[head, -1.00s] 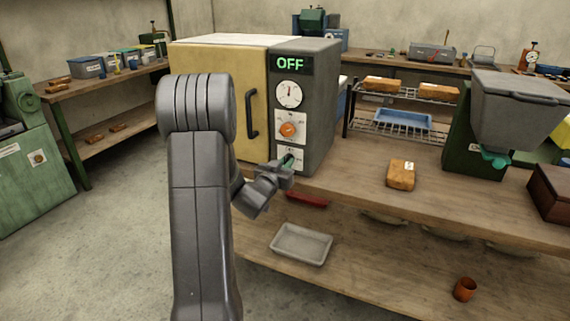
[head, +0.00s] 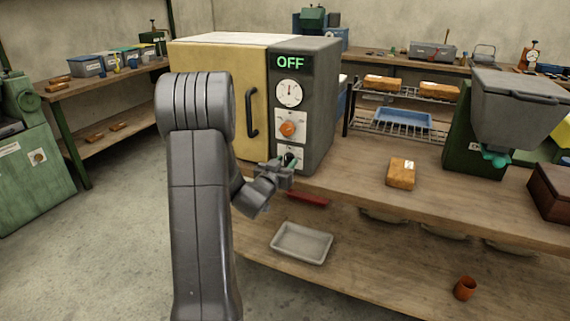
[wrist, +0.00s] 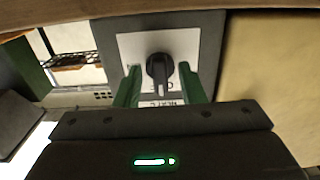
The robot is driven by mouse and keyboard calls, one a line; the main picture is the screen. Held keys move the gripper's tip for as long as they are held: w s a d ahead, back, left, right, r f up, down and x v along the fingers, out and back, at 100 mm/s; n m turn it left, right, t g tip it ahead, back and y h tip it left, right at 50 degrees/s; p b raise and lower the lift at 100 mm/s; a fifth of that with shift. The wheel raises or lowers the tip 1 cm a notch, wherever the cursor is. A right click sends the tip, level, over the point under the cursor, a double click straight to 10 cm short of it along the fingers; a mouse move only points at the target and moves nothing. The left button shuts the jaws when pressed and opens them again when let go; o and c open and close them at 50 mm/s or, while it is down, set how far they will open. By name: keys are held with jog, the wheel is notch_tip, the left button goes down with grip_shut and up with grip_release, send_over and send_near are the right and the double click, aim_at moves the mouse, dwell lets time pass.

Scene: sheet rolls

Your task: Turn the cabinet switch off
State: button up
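The cabinet (head: 305,115) has a cream door and a grey control side, and its display (head: 291,63) reads OFF in green. The switch (wrist: 160,70) is a black knob on a white plate, low on the control side. In the wrist view its pointer bar points down the picture. In the head view my gripper mostly hides it. My gripper (head: 292,163) is just in front of the switch plate. In the wrist view its green fingers (wrist: 163,82) stand apart on either side of the knob, with gaps, holding nothing.
Above the switch are an orange knob (head: 288,130) and a round dial (head: 290,93). The door handle (head: 252,113) is to the left. On the bench to the right are a brown block (head: 401,173), a wire rack (head: 385,125) and a green machine with a hopper (head: 515,100).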

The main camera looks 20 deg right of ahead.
jog(key=v, duration=1.3)
jog(key=shift+s+a, duration=0.15)
jog(key=shift+s, duration=0.05)
jog(key=x, duration=1.3)
jog(key=shift+w+d, duration=0.3)
jog(key=shift+a, duration=0.1)
